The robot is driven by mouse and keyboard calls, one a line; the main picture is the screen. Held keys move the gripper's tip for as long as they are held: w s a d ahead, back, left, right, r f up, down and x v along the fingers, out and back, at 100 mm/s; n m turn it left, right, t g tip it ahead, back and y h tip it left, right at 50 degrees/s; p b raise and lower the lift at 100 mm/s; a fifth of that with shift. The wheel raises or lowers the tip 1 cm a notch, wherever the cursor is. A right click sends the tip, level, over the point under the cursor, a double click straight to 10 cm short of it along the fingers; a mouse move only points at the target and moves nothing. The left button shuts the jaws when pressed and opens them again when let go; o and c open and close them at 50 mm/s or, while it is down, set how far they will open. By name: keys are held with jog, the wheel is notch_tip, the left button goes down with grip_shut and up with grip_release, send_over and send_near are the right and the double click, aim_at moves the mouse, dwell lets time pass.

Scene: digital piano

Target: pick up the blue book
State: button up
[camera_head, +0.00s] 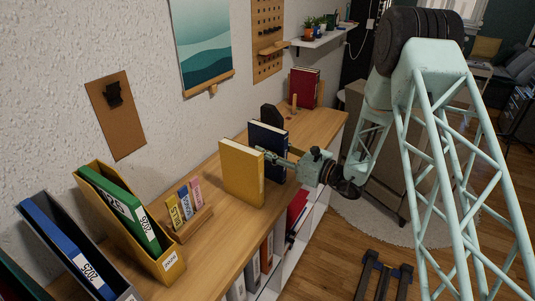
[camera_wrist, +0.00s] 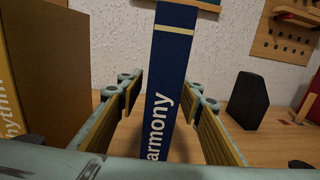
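The blue book (camera_head: 267,141) stands upright on the wooden shelf top, just behind a yellow book in the head view. In the wrist view its spine (camera_wrist: 172,75) reads "armony" and stands between my gripper's two fingers. My gripper (camera_head: 268,153) reaches in from the right at the book's spine side. In the wrist view my gripper (camera_wrist: 165,112) is open, with a visible gap between each finger pad and the book. The lower end of the spine is hidden behind my gripper's body.
The yellow book (camera_head: 241,174) stands close on the left. A dark bookend (camera_wrist: 249,101) stands to the right. Red books (camera_head: 304,87) stand farther back on the wooden top (camera_head: 205,247). A small rack (camera_head: 189,222) and binders are nearer the front.

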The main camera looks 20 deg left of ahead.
aim_at(268, 139)
jog(key=shift+c, duration=0.7)
grip_shut()
jog(key=shift+r, duration=0.2)
jog(key=shift+r, duration=0.85)
jog(key=shift+r+p, duration=0.4)
jog(key=shift+r, duration=0.45)
jog(key=r+p+v, duration=0.1)
jog(key=v, duration=1.5)
jog(key=shift+w, duration=0.2)
jog(key=shift+r, duration=0.15)
